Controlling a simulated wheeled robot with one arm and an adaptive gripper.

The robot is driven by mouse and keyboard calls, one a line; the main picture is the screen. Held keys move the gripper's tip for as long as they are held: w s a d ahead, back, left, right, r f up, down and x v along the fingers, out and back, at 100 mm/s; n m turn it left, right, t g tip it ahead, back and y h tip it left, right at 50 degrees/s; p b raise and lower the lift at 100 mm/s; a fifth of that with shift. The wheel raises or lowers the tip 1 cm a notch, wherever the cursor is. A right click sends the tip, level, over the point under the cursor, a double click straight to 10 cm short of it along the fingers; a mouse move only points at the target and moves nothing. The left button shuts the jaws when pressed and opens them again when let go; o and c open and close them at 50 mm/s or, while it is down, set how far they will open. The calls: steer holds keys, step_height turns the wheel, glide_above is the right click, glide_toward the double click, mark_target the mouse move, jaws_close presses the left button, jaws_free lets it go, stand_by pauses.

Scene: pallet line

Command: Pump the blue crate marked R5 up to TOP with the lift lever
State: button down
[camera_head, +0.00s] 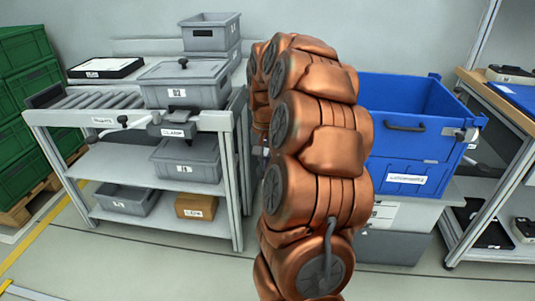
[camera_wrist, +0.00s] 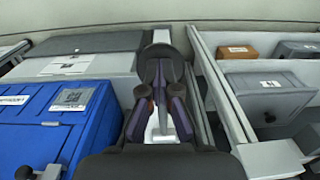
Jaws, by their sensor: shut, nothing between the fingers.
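A large blue crate or bin (camera_head: 405,150) stands right of my arm in the head view, open at the top, with a black handle and a white label too small to read. The same blue body fills the lower left of the wrist view (camera_wrist: 40,145). I cannot make out an R5 or TOP mark. A small grey fitting with a dark knob (camera_head: 467,134) sits at its right edge; I cannot tell whether it is the lift lever. My gripper (camera_wrist: 158,72) is shut and empty in the wrist view, in the gap between blue body and grey rack. My arm hides it in the head view.
A grey roller rack (camera_head: 232,122) at left carries a lidded grey crate (camera_head: 185,84), a black-knobbed bar and a clamp-labelled block (camera_head: 172,131). Green crates (camera_head: 25,80) stack far left. A wooden-topped bench (camera_head: 500,100) stands at right. The floor in front is clear.

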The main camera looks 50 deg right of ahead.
steer(key=shift+f, duration=0.25)
steer(key=shift+a+f, duration=0.1)
steer(key=shift+f, duration=0.4)
steer(key=shift+w+d+r+p, duration=0.15)
steer(key=shift+r+p, duration=0.2)
steer(key=shift+r, duration=0.65)
steer(key=shift+w+d+r+p, duration=0.15)
steer(key=shift+r+p, duration=0.2)
steer(key=shift+r, duration=0.7)
steer(key=shift+d+r+p, duration=0.15)
steer(key=shift+r+p, duration=0.2)
steer(key=shift+r, duration=0.65)
step_height(320, 180, up, 6)
steer(key=p, duration=0.2)
